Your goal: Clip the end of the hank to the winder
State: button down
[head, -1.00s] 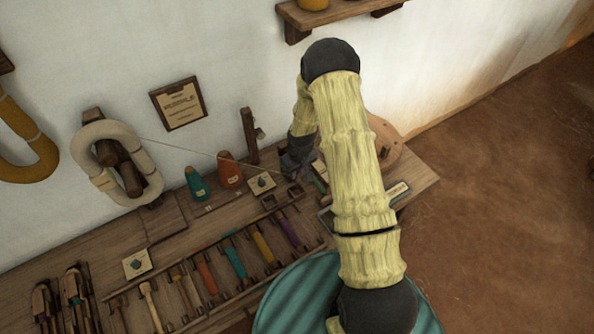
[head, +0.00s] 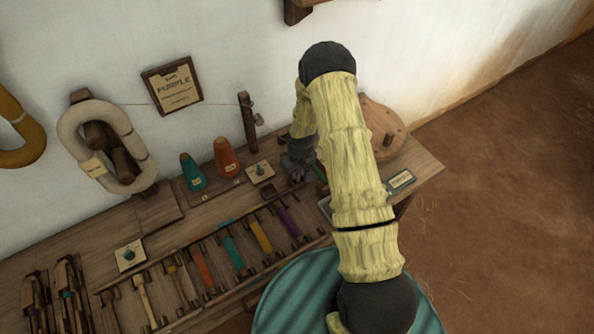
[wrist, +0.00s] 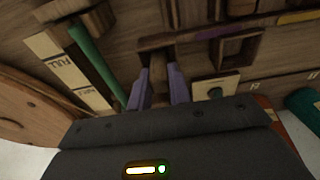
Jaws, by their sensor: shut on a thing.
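The cream hank (head: 70,140) hangs on a wooden peg on the wall at the left of the head view. The winder, with its round wooden wheel (head: 388,128), stands at the right end of the bench, partly behind my arm. My gripper (head: 300,160) is low over the bench, just left of the winder. The winder's clip cannot be made out.
Teal (head: 192,172) and orange (head: 226,157) cones stand behind a rack of coloured bobbins (head: 232,252). A wooden post (head: 248,122) rises left of my gripper. In the wrist view a green rod (wrist: 95,62) lies beside a FULL label (wrist: 65,72), close to the fingers.

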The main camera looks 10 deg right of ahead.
dwell(0.4)
jog(key=c, duration=0.9)
grip_release()
jog(key=shift+r+p, duration=2.65)
jog(key=shift+r, duration=1.3)
